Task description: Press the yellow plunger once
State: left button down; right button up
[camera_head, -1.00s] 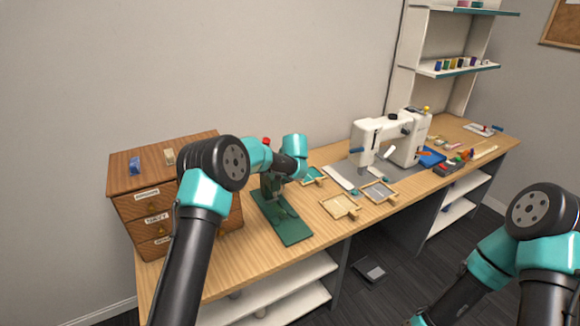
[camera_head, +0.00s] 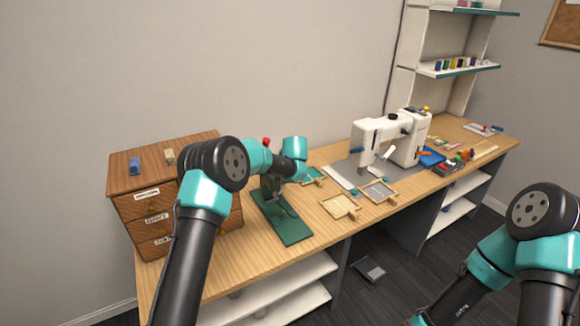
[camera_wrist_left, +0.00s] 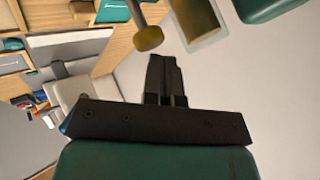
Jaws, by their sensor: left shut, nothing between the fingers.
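The yellow plunger (camera_wrist_left: 149,38) shows in the left wrist view as a round dull-yellow knob on a metallic shaft. My left gripper (camera_wrist_left: 163,62) is shut and empty, its fingertips close beside the knob; I cannot tell whether they touch. In the head view a green press with a flat green base (camera_head: 287,228) stands on the bench, partly hidden by my left arm. My left fingers and the yellow knob cannot be made out there. My right arm is at the lower right, with its gripper out of view.
A wooden drawer box (camera_head: 140,180) stands left of the press, and a red knob (camera_head: 266,141) shows above my left forearm. Small wooden frames (camera_head: 340,207) lie to the right. A white sewing machine (camera_head: 370,130) stands further right. Shelves (camera_head: 455,70) rise at the back.

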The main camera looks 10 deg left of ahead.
pick_arm(q)
jog(key=shift+f, duration=0.5)
dwell(0.4)
jog(key=shift+r, duration=1.3)
jog(key=shift+r, duration=2.55)
